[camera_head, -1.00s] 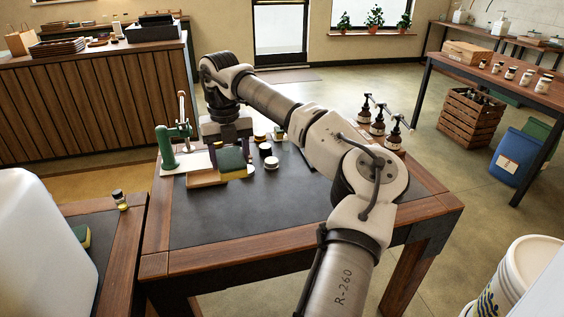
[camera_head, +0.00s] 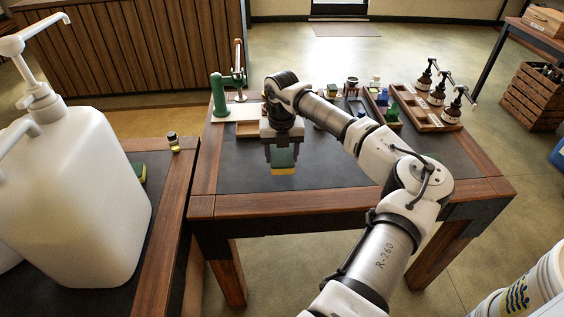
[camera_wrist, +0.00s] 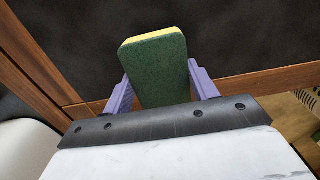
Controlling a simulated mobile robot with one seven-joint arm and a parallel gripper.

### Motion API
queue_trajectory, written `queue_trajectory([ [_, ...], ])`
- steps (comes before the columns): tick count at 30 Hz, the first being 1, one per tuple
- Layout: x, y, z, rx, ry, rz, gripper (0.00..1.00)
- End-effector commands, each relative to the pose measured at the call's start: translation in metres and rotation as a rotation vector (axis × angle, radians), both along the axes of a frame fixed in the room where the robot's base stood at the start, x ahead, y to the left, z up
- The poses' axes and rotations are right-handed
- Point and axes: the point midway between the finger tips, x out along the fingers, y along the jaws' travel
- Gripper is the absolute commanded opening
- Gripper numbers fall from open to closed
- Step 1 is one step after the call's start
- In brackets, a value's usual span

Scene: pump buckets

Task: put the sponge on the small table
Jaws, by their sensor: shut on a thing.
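My gripper (camera_head: 283,142) is shut on a green and yellow sponge (camera_head: 284,161). It holds the sponge over the dark top of the middle table (camera_head: 240,175). In the wrist view the sponge (camera_wrist: 158,70) stands between the two purple fingers (camera_wrist: 160,92), its dark green face toward the camera and a yellow edge at its far end. A second table (camera_head: 164,215) is at the left, separated by a narrow gap. A second green sponge (camera_head: 140,172) lies on it, mostly hidden behind the jug. I cannot tell which table is the small one.
A large white pump jug (camera_head: 75,200) fills much of the left table, with a small bottle (camera_head: 173,142) beside it. A green press (camera_head: 222,100), small jars and a wooden tray of pump bottles (camera_head: 430,115) line the middle table's back. Its front left is clear.

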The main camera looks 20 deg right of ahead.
Motion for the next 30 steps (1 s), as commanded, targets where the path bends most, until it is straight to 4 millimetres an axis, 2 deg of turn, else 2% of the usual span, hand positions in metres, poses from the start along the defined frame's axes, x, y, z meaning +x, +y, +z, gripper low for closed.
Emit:
queue_trajectory([
  [9,-0.001,0.0,-0.04,0.001,0.003,0.001,0.37],
  [20,0.0,0.0,-0.046,-0.001,0.001,0.001,0.37],
  [21,0.0,0.0,-0.045,-0.001,0.001,0.001,0.6],
  [24,0.0,0.0,-0.045,-0.001,0.001,0.001,0.74],
  [26,0.0,0.0,-0.045,-0.001,0.001,0.001,0.8],
  [30,0.0,0.0,-0.044,-0.001,0.001,0.001,0.8],
])
